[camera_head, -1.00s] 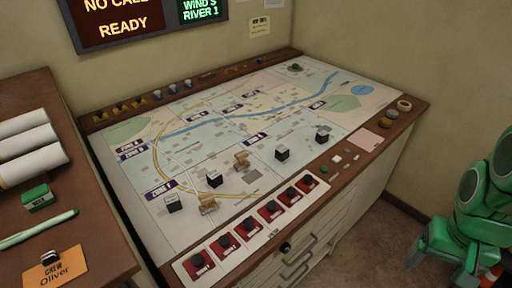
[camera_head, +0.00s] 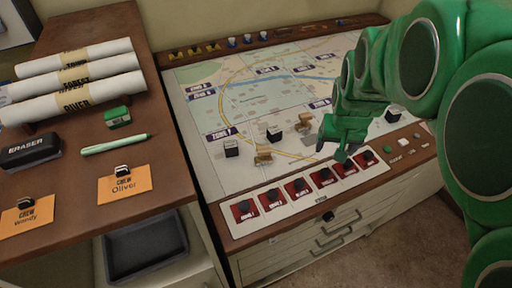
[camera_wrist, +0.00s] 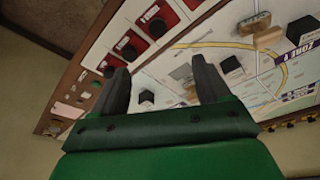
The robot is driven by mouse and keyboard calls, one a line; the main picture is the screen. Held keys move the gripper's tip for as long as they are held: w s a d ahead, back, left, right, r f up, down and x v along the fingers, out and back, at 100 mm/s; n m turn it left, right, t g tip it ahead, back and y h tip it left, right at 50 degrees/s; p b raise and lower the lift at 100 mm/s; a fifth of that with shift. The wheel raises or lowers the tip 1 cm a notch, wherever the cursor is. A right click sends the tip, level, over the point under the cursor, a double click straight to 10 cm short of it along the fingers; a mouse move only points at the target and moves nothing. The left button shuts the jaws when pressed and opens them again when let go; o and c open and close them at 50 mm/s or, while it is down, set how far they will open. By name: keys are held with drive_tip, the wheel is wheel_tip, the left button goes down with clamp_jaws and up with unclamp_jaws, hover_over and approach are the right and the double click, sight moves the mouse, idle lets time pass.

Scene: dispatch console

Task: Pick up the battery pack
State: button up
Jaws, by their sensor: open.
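A small green block with a pale label (camera_head: 118,117), which looks like the battery pack, lies on the brown side desk in the head view. It sits below the paper rolls and above the green pen. My gripper (camera_head: 340,150) is over the map console, well to the right of the block. In the wrist view my gripper (camera_wrist: 163,80) has its two dark fingers spread apart, with nothing between them but the console behind. The green block does not show in the wrist view.
Around the block are paper rolls (camera_head: 75,85), a green pen (camera_head: 116,144), a black eraser (camera_head: 31,151) and an orange Oliver card (camera_head: 124,184). The map console (camera_head: 240,110) carries small blocks and a row of red switches (camera_head: 297,189). A gap separates desk and console.

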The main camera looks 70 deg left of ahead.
drive_tip(key=s+a+f+n+y, duration=0.1)
drive_tip(key=s+a+f+n, duration=0.15)
drive_tip(key=s+a, duration=0.7)
drive_tip(key=n+g+y, duration=0.1)
drive_tip(key=n, duration=0.1)
hover_over(231, 145)
drive_tip(key=d, duration=0.3)
wheel_tip(231, 145, down, 4)
drive_tip(key=f, duration=0.1)
drive_tip(key=shift+s+a+x, duration=0.15)
drive_tip(key=shift+x, duration=1.7)
drive_tip(key=shift+s+a+x, duration=0.1)
drive_tip(key=shift+a+x, duration=0.05)
drive_tip(key=shift+x, duration=1.7)
drive_tip(key=shift+r, duration=0.1)
drive_tip(key=c, duration=1.1)
drive_tip(key=shift+c, duration=0.2)
